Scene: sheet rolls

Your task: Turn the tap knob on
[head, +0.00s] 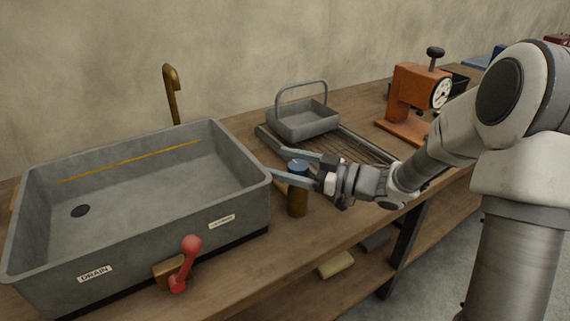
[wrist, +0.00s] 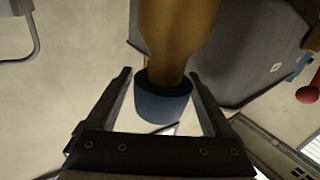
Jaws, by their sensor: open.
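A brown upright cylinder (head: 298,202) with a blue cap (head: 299,165) stands on the bench by the right end of the grey sink (head: 235,205); it looks like the tap knob. My gripper (head: 274,158) comes from the right, level with the cap, its fingers open on either side of it. In the wrist view, the blue cap (wrist: 163,103) lies between the open fingers (wrist: 160,76), with no clear contact. The brass spout (head: 173,95) rises behind the sink. No water shows.
A red-knobbed lever (head: 187,258) is on the sink's front, near a "DRAIN" label (head: 95,273). A grey basket (head: 302,120) sits on a rack (head: 362,144) behind my gripper. An orange device with a dial (head: 405,93) stands farther right.

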